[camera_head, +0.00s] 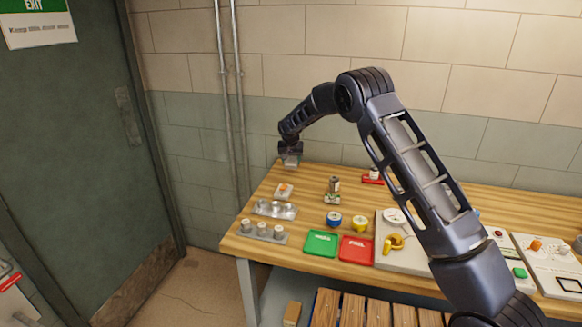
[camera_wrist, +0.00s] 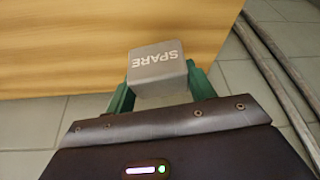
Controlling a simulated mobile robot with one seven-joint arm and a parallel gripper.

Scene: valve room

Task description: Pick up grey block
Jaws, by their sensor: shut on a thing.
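The grey block (camera_wrist: 157,68) is marked "SPARE" and sits between the green fingers of my gripper (camera_wrist: 160,92) in the wrist view. The fingers touch it on its left and right sides. In the head view my gripper (camera_head: 291,153) is near the table's far left corner, with the grey block (camera_head: 291,162) below it. I cannot tell from the head view whether the block is clear of the table.
The wooden table (camera_head: 330,270) holds metal racks with pegs (camera_head: 263,231), a green tray (camera_head: 320,243), a red tray (camera_head: 356,249), and blue (camera_head: 334,219) and yellow (camera_head: 360,223) rolls. Vertical pipes (camera_head: 238,90) run down the wall behind. A control panel (camera_head: 520,260) is at right.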

